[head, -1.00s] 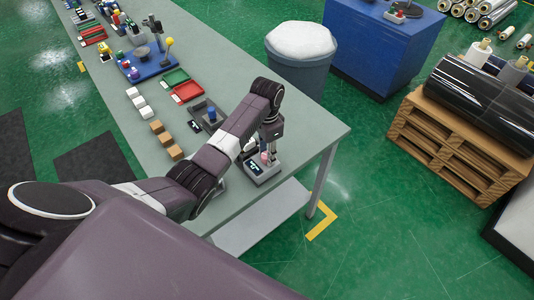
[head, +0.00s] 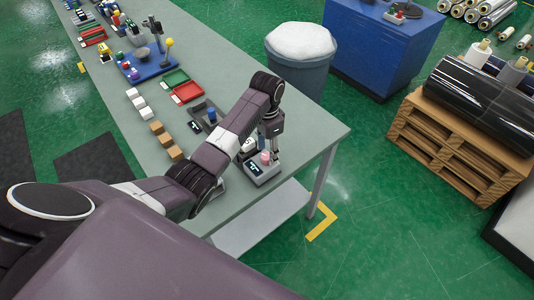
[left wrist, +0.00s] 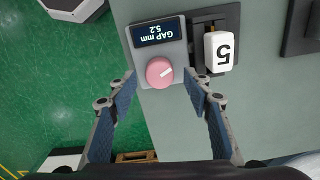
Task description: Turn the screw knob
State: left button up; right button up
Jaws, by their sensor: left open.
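The screw knob (left wrist: 160,72) is pink and round with a white pointer line. It sits on a grey device (left wrist: 147,32) whose dark display (left wrist: 159,31) reads "GAP mm 5.2", upside down in the left wrist view. A white block marked 5 (left wrist: 221,50) stands beside it. My left gripper (left wrist: 163,84) is open, its two blue-padded fingers on either side of the knob and apart from it. In the head view the left gripper (head: 268,146) points down just above the knob (head: 265,157) at the table's near corner. My right gripper is not seen.
The long grey table (head: 310,118) holds white and tan blocks (head: 158,127), a red tray (head: 186,92) and a blue stand further back. A grey bin (head: 300,62) and a wooden pallet (head: 460,145) with black rolls stand to the right.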

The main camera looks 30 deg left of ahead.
aim_at(267, 156)
pick_arm(q)
notch_tip(267, 156, up, 10)
dwell(0.3)
dwell(0.4)
